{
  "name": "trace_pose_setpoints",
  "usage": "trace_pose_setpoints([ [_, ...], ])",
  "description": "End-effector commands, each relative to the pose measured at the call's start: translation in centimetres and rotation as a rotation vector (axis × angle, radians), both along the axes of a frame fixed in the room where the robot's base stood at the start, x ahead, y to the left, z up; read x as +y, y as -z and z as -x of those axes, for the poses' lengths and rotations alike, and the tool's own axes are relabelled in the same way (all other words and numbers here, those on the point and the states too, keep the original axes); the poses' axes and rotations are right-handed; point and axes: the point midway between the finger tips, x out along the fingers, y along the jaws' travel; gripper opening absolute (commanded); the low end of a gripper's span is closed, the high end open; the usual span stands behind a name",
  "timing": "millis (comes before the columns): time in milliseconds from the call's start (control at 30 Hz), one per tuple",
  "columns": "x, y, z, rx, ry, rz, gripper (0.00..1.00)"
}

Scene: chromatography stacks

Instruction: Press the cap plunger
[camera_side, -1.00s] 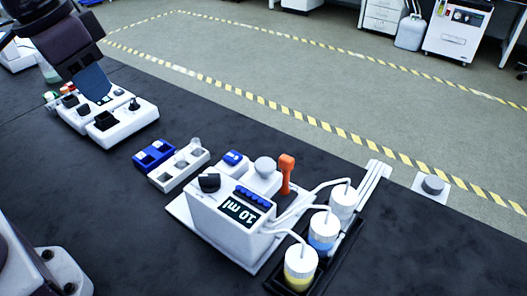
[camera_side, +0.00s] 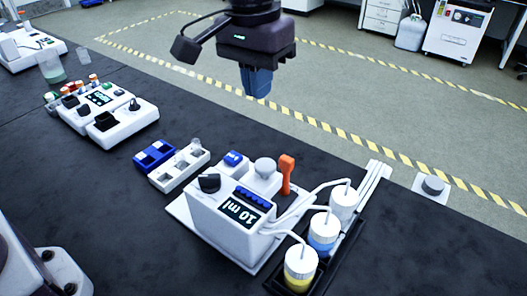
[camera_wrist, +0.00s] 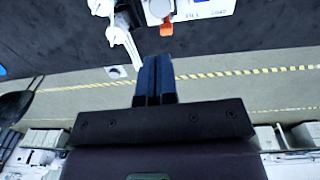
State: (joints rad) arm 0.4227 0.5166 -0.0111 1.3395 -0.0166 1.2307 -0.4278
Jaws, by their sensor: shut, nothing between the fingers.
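A white dispenser (camera_side: 228,228) with a "10 ml" display stands in the middle of the black bench in the side view. A round grey plunger-like cap (camera_side: 265,165) sits on its top, between a blue block (camera_side: 233,157) and an orange lever (camera_side: 286,175); I cannot tell for certain that this is the cap plunger. My gripper (camera_side: 257,92) hangs in the air above it in the picture, blue fingers down, shut and empty. In the wrist view, the fingers (camera_wrist: 155,62) lie together, and the orange lever (camera_wrist: 166,27) shows just beyond them.
White-capped bottles (camera_side: 322,230) with tubes stand in a black tray right of the dispenser. White and blue cuvette racks (camera_side: 180,168) lie to its left. Another white instrument (camera_side: 108,115) stands farther left. A round grey button (camera_side: 432,186) sits near the bench's far edge.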

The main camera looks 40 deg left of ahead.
Motion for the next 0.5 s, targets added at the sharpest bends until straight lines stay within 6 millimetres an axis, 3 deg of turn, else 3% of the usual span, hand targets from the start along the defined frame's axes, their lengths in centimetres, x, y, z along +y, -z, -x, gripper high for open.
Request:
trace_pose_setpoints([
  [333, 0.0, 0.3, 0.0, -0.001, -0.001, 0.000, 0.00],
  [500, 0.0, 2.3, 0.0, 0.003, -0.001, -0.002, 0.00],
])
